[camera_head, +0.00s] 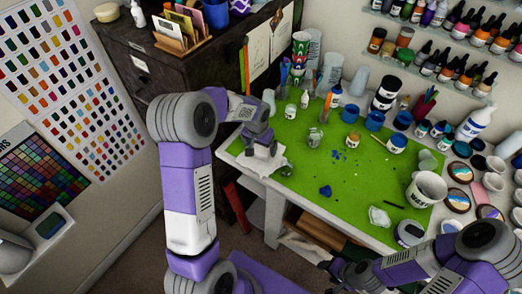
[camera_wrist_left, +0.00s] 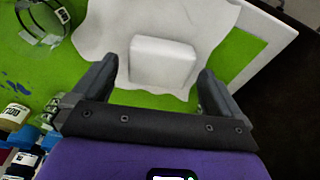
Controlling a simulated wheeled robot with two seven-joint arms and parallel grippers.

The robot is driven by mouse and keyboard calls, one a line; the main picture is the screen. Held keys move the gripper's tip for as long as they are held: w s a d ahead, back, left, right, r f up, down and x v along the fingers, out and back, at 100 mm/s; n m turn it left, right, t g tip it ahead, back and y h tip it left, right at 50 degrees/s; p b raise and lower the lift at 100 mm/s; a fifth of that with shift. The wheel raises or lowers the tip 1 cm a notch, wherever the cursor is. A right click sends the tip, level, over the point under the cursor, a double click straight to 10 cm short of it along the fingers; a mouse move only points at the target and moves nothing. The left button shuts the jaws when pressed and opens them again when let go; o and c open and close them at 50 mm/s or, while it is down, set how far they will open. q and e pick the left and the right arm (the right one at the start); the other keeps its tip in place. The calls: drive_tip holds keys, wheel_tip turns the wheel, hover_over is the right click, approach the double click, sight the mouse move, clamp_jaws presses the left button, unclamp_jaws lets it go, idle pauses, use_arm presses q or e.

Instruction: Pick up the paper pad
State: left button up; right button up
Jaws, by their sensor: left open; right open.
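The paper pad (camera_wrist_left: 163,62) looks like a small white rounded block. It lies on a crumpled white sheet (camera_wrist_left: 110,22) at the table's edge. My left gripper (camera_wrist_left: 154,78) is open, with one finger on either side of the pad in the left wrist view; I cannot tell whether they touch it. In the head view the left gripper (camera_head: 262,148) is over the white sheet (camera_head: 258,163) at the table's left corner, and hides most of the pad. My right gripper (camera_head: 340,277) is open and empty at the bottom, in front of the table.
The green mat (camera_head: 300,190) has free room in its middle left. Jars and blue cups (camera_head: 375,120) stand behind; a white bucket (camera_head: 425,190) is at the right. A dark cabinet (camera_head: 150,75) stands at the left.

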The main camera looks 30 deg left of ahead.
sight(260, 148)
use_arm(q)
drive_tip(key=shift+w+f, duration=0.15)
drive_tip(key=shift+f, duration=0.55)
drive_tip(key=c, duration=0.9)
drive_tip(key=shift+r, duration=0.1)
drive_tip(key=shift+c, duration=0.2)
wheel_tip(260, 148, up, 10)
drive_tip(key=p, duration=0.1)
